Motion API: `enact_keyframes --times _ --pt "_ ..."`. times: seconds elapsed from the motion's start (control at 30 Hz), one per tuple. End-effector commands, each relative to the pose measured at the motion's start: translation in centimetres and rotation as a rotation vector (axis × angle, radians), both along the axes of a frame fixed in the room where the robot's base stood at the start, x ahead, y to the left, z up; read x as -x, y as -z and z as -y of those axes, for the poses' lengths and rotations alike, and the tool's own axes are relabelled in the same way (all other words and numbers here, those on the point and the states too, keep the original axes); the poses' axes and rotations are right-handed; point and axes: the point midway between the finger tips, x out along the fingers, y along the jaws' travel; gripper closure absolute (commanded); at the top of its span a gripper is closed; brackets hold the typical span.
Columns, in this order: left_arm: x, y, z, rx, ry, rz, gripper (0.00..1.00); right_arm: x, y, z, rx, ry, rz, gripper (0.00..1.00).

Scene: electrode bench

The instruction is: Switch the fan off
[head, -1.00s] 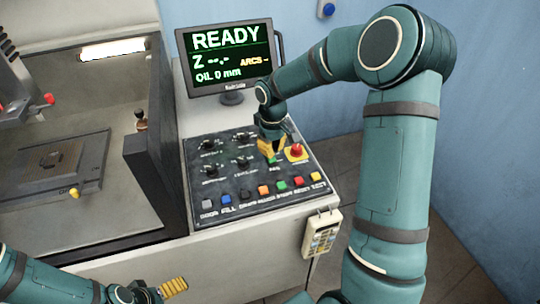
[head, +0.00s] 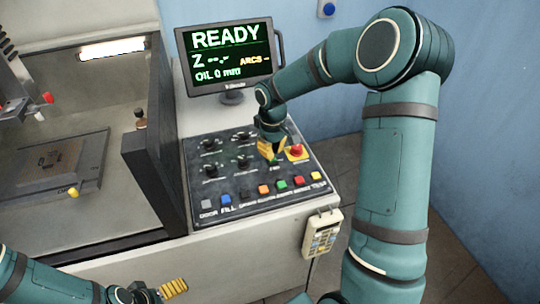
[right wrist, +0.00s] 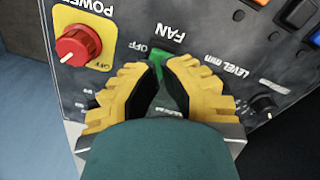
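The fan switch (right wrist: 157,58) shows in the right wrist view as a green patch beside the FAN and OFF lettering, mostly hidden behind my fingertips. Its lever position cannot be made out. My right gripper (head: 270,155) is over the right part of the dark control panel (head: 222,170). In the right wrist view its yellow fingers (right wrist: 163,75) are drawn together with their tips at the switch; I cannot tell whether they touch it. My left gripper (head: 160,290) is low at the front, away from the panel, and its opening is unclear.
The red power knob (head: 296,150) on a yellow plate is close beside my right gripper; it also shows in the right wrist view (right wrist: 77,46). Black knobs and a row of coloured buttons share the panel. A monitor (head: 228,55) reading READY stands behind. A pendant (head: 321,233) hangs at the front.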

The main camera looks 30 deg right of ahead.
Motion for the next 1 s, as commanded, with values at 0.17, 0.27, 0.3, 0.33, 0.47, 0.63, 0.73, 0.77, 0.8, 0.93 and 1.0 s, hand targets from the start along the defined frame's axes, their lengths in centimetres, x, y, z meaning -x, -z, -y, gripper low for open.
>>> enact_keyframes --times 0.17,0.27,0.3,0.33,0.47,0.63,0.73,0.77,0.8,0.93,1.0 --pt "0.0 0.2 0.0 0.000 0.000 0.000 0.01 0.0 0.3 0.0 0.000 0.000 0.000 1.00" --pt "0.0 0.3 0.0 0.000 0.000 0.000 0.01 0.0 0.4 0.0 0.000 0.000 0.000 1.00" --pt "0.0 0.3 0.0 0.000 0.000 0.000 0.01 0.0 0.5 0.0 0.000 0.000 0.000 1.00" --pt "0.0 0.4 0.0 0.000 0.000 0.000 0.01 0.0 0.5 0.0 0.000 0.000 0.000 1.00" --pt "0.0 0.5 0.0 0.000 0.000 0.000 0.01 0.0 0.7 0.0 0.000 0.000 0.000 1.00" --pt "0.0 0.6 0.0 0.000 0.000 0.000 0.01 0.0 0.9 0.0 0.000 0.000 0.000 1.00" --pt "0.0 0.7 0.0 0.000 0.000 0.000 0.01 0.0 1.1 0.0 0.000 0.000 0.000 1.00" --pt "0.0 0.8 0.0 0.000 0.000 0.000 0.01 0.0 1.1 0.0 0.000 0.000 0.000 1.00" --pt "0.0 0.8 0.0 0.000 0.000 0.000 0.01 0.0 1.2 0.0 0.000 0.000 0.000 1.00" --pt "0.0 0.9 0.0 0.000 0.000 0.000 0.01 0.0 1.3 0.0 0.000 0.000 0.000 1.00" --pt "0.0 1.0 0.0 0.000 0.000 0.000 0.01 0.0 1.4 0.0 0.000 0.000 -0.001 1.00"
